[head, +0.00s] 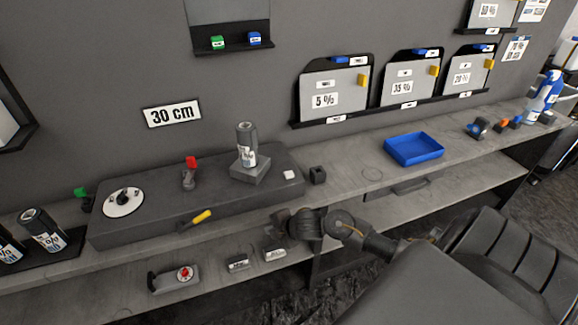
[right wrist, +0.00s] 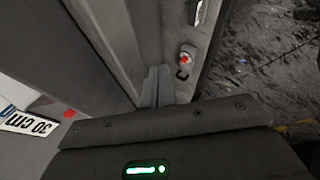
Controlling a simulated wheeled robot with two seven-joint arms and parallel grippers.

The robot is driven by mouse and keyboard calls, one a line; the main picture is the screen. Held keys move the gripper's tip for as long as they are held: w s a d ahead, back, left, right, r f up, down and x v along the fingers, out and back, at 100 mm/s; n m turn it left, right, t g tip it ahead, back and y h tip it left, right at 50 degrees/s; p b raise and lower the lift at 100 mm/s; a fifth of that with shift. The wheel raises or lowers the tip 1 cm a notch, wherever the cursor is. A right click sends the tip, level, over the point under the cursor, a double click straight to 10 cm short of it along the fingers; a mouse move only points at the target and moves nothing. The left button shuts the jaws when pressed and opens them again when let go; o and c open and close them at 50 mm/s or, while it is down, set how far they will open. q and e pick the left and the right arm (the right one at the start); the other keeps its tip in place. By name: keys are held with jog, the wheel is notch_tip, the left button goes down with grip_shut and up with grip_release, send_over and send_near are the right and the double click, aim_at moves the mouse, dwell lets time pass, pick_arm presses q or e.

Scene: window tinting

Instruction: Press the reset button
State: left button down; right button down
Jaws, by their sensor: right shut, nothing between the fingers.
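A red button also shows in the right wrist view (right wrist: 185,57), beyond the fingertips. I cannot read a reset label on it. My right gripper (head: 274,219) is shut and empty, in front of the dark console, up and to the right of the red button and apart from it. Its closed fingers show in the right wrist view (right wrist: 157,84). My left gripper is not in view.
The dark console (head: 230,196) carries a dial (head: 123,202), a red lever (head: 191,162), a yellow handle (head: 202,216), a can (head: 246,144) and a white button (head: 289,175). Two small labelled blocks (head: 237,263) (head: 274,254) stand on the ledge. A blue tray (head: 413,149) is right.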

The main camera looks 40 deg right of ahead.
aim_at(292, 175)
jog(key=w+d+r+n, duration=0.2)
jog(key=r+n, duration=0.1)
jog(key=r, duration=0.3)
jog(key=w+d+r+n+p, duration=0.1)
jog(key=w+d+r+n, duration=0.1)
jog(key=r, duration=0.4)
jog(key=w+d+r+n, duration=0.2)
jog(key=d+r+n, duration=0.1)
jog(key=r+n, duration=0.2)
jog(key=shift+w+d+r+t+y, duration=0.2)
jog(key=shift+w+r+t+y, duration=0.1)
jog(key=shift+r+t+y, duration=0.1)
jog(key=d+r+n, duration=0.3)
jog(key=d+r, duration=0.2)
jog(key=d, duration=0.2)
jog(key=shift+w+r+g, duration=0.25)
jog(key=shift+r+g, duration=0.05)
jog(key=shift+g, duration=0.1)
jog(key=shift+f, duration=0.2)
notch_tip(292, 175, down, 8)
jog(key=b, duration=0.6)
jog(key=shift+f+b, duration=0.25)
jog(key=shift+b, duration=0.1)
